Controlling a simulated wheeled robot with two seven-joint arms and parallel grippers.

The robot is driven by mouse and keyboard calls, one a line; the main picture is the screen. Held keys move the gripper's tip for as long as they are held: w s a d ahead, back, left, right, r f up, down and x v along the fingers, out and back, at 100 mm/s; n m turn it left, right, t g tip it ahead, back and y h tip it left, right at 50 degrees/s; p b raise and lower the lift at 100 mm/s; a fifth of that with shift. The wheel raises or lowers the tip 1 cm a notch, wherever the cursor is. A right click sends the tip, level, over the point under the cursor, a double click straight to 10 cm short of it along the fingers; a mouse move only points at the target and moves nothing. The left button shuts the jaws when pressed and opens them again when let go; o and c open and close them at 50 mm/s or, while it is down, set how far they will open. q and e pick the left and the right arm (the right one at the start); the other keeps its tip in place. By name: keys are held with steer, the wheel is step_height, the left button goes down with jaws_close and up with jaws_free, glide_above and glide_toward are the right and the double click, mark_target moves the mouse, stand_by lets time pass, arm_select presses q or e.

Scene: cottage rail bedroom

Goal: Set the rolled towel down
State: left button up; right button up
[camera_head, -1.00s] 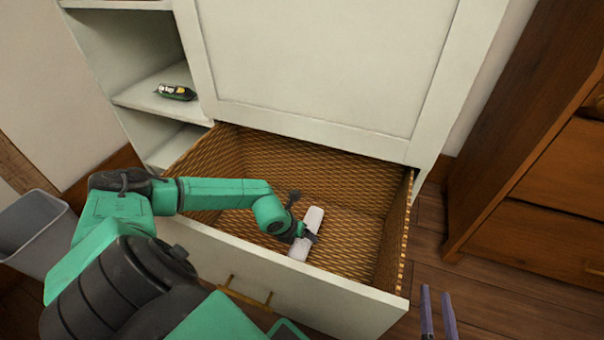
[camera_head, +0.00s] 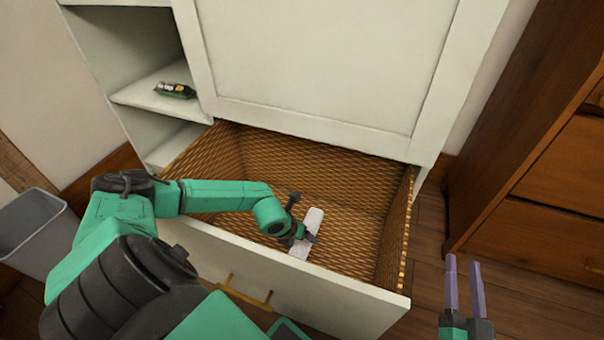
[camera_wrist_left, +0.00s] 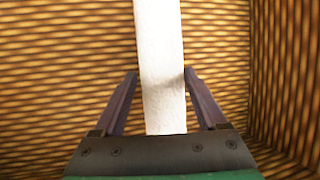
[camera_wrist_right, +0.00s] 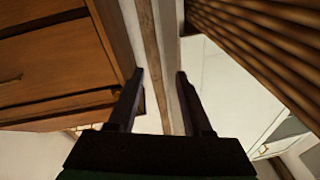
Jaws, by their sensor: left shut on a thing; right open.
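The rolled towel (camera_head: 311,222) is a slim white roll inside the open drawer, over its woven floor. In the left wrist view the towel (camera_wrist_left: 160,40) runs lengthwise between the fingers. My left gripper (camera_head: 302,236) is shut on the towel near its lower end, and its fingers hide part of it. Whether the towel touches the drawer floor I cannot tell. My right gripper (camera_head: 463,266) is open and empty, outside the drawer to its right; its fingers (camera_wrist_right: 160,75) also show in the right wrist view.
The open drawer (camera_head: 270,277) has a pale front and woven brown walls, under a white cabinet (camera_head: 320,65). A small dark-green item (camera_head: 174,90) lies on a shelf at left. A grey bin (camera_head: 32,232) stands far left. A wooden dresser (camera_head: 545,190) stands at right.

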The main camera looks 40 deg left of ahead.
steer(key=shift+r, duration=0.15)
arm_select(q)
steer(key=shift+f, duration=0.1)
arm_select(e)
steer(key=shift+w+d+r+t, duration=0.1)
steer(key=shift+w+r+t, duration=0.1)
steer(key=shift+r, duration=0.25)
steer(key=shift+w+r+t, duration=0.15)
steer(key=shift+r+t, duration=0.05)
steer(key=shift+r, duration=0.2)
arm_select(q)
steer(key=shift+f, duration=0.1)
arm_select(e)
steer(key=shift+r, duration=0.1)
arm_select(q)
steer(key=shift+f, duration=0.15)
arm_select(e)
steer(key=shift+w+d+r+t, duration=0.1)
steer(key=shift+w+r+t, duration=0.05)
steer(key=shift+r, duration=0.35)
steer(key=shift+w+r+t, duration=0.15)
steer(key=shift+r, duration=0.35)
steer(key=shift+r+y, duration=0.3)
